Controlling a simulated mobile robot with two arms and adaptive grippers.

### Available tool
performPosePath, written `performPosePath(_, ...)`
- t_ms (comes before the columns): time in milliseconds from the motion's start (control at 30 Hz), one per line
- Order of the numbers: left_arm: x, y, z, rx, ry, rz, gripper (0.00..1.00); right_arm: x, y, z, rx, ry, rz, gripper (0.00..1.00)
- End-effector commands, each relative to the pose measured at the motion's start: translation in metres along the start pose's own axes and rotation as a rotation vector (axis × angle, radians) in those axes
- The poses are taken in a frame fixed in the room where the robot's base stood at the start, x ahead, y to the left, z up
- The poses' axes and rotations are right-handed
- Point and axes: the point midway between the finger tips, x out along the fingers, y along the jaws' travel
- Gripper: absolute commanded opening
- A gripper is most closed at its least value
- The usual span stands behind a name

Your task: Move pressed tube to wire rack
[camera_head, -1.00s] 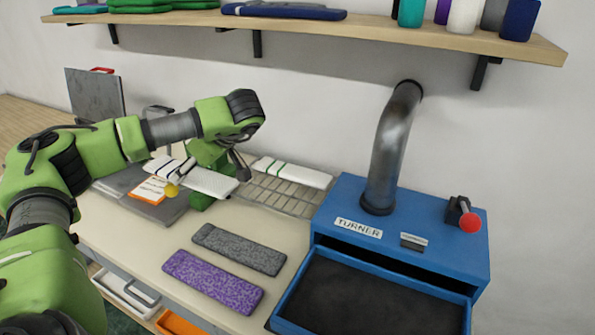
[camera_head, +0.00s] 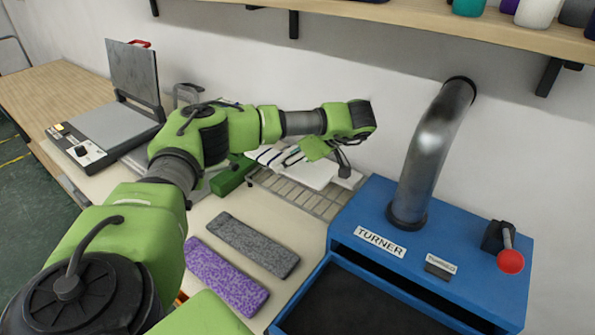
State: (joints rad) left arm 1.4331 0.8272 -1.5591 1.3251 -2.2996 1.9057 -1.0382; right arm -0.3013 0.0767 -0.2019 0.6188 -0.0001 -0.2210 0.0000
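A white pressed tube with dark stripes (camera_head: 268,156) is over the wire rack (camera_head: 300,194), partly hidden by my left arm. My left gripper (camera_head: 342,163) is at the tube's right end and appears shut on it. A second white tube with green stripes is mostly hidden behind the arm and the held tube. I cannot tell whether the held tube touches the rack. My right gripper is not in view.
A blue TURNER machine (camera_head: 440,248) with a bent metal pipe (camera_head: 430,155) and red-knobbed lever (camera_head: 510,261) stands right of the rack. Grey (camera_head: 252,243) and purple (camera_head: 225,277) pieces lie in front. An open press (camera_head: 135,75) stands left. A shelf (camera_head: 430,25) hangs above.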

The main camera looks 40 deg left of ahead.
Motion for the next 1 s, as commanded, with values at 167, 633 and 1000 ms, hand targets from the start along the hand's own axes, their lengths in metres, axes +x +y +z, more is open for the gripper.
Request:
performPosePath(167, 0.005, 0.01, 0.017, -0.001, 0.0, -0.001, 0.32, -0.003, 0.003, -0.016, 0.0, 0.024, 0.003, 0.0)
performPosePath(633, 0.029, 0.015, 0.047, -0.002, 0.0, 0.001, 0.32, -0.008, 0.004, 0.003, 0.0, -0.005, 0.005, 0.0)
performPosePath(1000, 0.034, 0.015, 0.052, -0.002, 0.0, 0.0, 0.32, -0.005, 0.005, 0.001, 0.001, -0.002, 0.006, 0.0)
